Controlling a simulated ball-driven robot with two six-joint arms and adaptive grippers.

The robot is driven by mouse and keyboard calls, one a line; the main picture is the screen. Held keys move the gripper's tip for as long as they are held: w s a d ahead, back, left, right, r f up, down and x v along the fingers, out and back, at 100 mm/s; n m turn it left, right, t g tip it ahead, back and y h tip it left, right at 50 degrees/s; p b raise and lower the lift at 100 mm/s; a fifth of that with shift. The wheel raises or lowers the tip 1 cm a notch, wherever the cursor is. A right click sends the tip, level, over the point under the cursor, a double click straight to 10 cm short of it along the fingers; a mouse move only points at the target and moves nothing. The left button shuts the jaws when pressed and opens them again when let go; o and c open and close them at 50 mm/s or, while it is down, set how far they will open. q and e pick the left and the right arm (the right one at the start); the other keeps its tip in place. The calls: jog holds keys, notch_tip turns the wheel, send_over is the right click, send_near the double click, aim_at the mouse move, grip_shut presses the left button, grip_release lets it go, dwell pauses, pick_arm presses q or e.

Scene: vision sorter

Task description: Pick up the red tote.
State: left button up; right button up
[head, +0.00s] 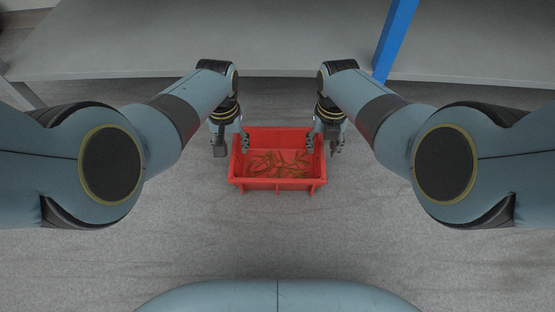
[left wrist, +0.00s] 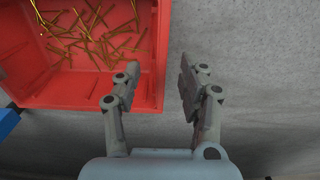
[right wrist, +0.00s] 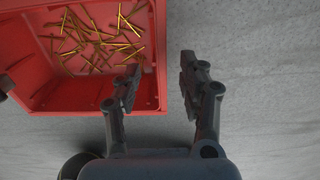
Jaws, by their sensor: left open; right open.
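The red tote (head: 277,185) sits upright on the grey floor between my two grippers, with several thin brass-coloured rods (head: 277,163) inside. My left gripper (head: 232,147) is open at the tote's left side. In the left wrist view its fingers (left wrist: 157,82) lie either side of the tote's rim (left wrist: 157,60), one over the inside and one outside. My right gripper (head: 323,145) is open at the right side, and its fingers (right wrist: 160,82) likewise straddle the rim (right wrist: 160,55). Neither visibly grips the wall. I cannot tell how deep the fingers reach.
A grey shelf or table (head: 270,40) spans the back beyond the tote, with a blue post (head: 394,40) at its right. The floor (head: 277,235) in front of the tote is clear.

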aim_at(233, 152)
pick_arm(q)
jog(key=shift+f, duration=0.65)
pick_arm(e)
jog(key=shift+f, duration=0.65)
pick_arm(q)
jog(key=shift+w+f, duration=0.1)
jog(key=shift+f, duration=0.65)
pick_arm(e)
jog(key=shift+w+f, duration=0.15)
jog(key=shift+f, duration=0.6)
pick_arm(q)
jog(key=shift+f, duration=0.75)
pick_arm(e)
jog(key=shift+f, duration=0.7)
pick_arm(q)
jog(key=c, duration=0.8)
pick_arm(e)
jog(key=c, duration=0.8)
pick_arm(q)
jog(key=shift+a, duration=0.1)
grip_shut()
pick_arm(e)
jog(key=shift+d, duration=0.1)
grip_shut()
pick_arm(q)
jog(key=shift+a, duration=0.1)
pick_arm(e)
jog(key=shift+d, duration=0.1)
